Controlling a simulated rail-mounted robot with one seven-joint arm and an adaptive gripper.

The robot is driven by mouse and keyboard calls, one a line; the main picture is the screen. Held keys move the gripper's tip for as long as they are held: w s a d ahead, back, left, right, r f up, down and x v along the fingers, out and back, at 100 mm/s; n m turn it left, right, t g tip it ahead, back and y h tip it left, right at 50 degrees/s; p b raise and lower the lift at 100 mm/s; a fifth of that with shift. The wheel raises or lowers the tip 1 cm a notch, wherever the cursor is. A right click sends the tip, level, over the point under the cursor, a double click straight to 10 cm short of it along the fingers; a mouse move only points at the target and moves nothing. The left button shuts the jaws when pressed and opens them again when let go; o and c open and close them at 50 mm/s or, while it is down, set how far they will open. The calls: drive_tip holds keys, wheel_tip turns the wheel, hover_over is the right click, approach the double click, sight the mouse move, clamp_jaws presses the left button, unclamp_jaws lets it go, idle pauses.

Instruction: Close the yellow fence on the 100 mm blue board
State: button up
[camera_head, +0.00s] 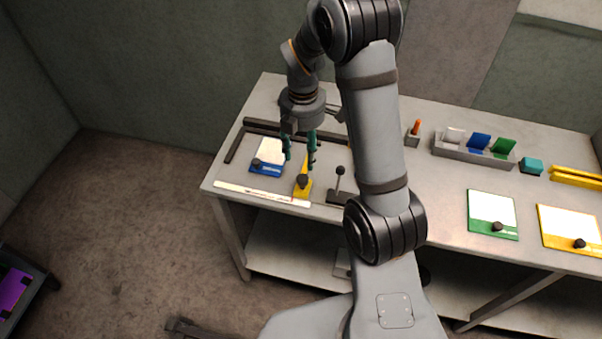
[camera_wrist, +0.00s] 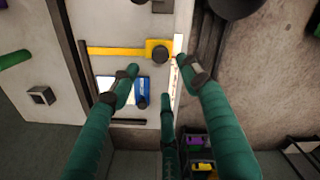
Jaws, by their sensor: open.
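The blue board (camera_head: 265,169) has a white sheet on it and a black knob near its left front. It also shows in the wrist view (camera_wrist: 141,88), partly covered by a green finger. The yellow fence (camera_head: 304,188) stands to the right of the board, a slim bar with a wider front block and a black knob. In the wrist view the fence (camera_wrist: 115,50) lies above the board, with a bare gap between them. My gripper (camera_head: 300,156) is open and empty, its green fingers above the area of the board and fence. Finger height is hard to tell.
A white ruled strip (camera_head: 250,192) runs along the table's front edge. A dark lever with a ball knob (camera_head: 340,183) stands right of the fence. Dark rails (camera_head: 236,144) border the board's left and back. A grey sorting tray (camera_head: 450,153) and green and yellow boards are farther right.

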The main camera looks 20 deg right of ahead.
sight(302, 177)
wheel_tip(302, 177, down, 10)
drive_tip(key=shift+r+p, duration=0.15)
drive_tip(key=shift+p, duration=0.35)
drive_tip(key=c, duration=0.3)
drive_tip(key=c, duration=0.8)
clamp_jaws()
